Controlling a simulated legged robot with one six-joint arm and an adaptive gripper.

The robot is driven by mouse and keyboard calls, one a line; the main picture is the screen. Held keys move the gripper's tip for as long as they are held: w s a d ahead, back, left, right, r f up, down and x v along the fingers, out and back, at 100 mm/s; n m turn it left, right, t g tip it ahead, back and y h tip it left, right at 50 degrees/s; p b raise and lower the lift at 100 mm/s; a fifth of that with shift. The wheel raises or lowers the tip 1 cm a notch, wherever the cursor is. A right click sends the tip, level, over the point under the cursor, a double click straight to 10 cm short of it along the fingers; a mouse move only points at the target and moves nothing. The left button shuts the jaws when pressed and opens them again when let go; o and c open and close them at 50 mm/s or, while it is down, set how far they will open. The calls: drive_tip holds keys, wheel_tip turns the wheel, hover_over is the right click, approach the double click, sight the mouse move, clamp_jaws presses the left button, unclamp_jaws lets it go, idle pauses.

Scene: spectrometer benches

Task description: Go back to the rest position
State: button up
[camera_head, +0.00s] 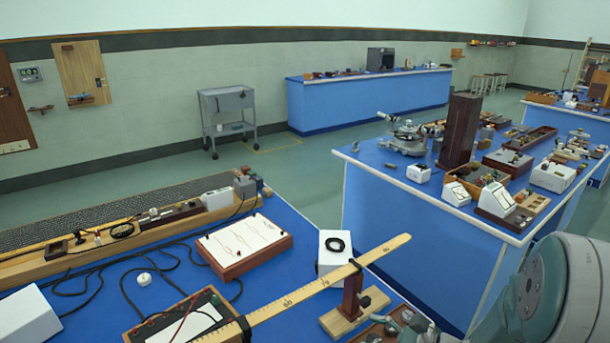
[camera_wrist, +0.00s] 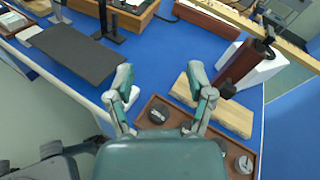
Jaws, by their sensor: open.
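My gripper (camera_wrist: 166,98) shows in the wrist view with its two teal fingers spread apart and nothing between them. It hangs above the near edge of a blue bench (camera_wrist: 150,60). A brown wooden tray (camera_wrist: 243,153) with several dark round weights lies below and to the right of the fingers. In the head view a part of my arm (camera_head: 560,295) fills the lower right corner.
A long wooden ruler (camera_head: 310,288) rests on a post with a wooden base (camera_head: 355,312). A white box (camera_head: 333,252) and a board with a paper chart (camera_head: 245,245) stand nearby. Another crowded blue bench (camera_head: 420,220) is at the right. Open floor (camera_head: 290,175) lies beyond.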

drive_tip(key=s+a+r+n+g+h, duration=0.2)
drive_tip(key=s+a+n+g, duration=0.15)
drive_tip(key=s+n, duration=0.2)
drive_tip(key=s+a+r+n+g+h, duration=0.2)
drive_tip(key=s+r+n+g+h, duration=0.15)
drive_tip(key=s+n, duration=0.2)
drive_tip(key=s+d+r+n+t+h, duration=0.4)
drive_tip(key=s+d+r+n+h, duration=0.1)
drive_tip(key=d+r+n+h, duration=0.1)
drive_tip(key=r+n+h, duration=0.1)
drive_tip(key=n+h, duration=0.1)
drive_tip(key=n, duration=0.1)
drive_tip(key=shift+d+r+n, duration=0.2)
drive_tip(key=shift+d+n, duration=0.1)
drive_tip(key=shift+d, duration=0.05)
drive_tip(key=shift+h, duration=0.25)
idle(1.5)
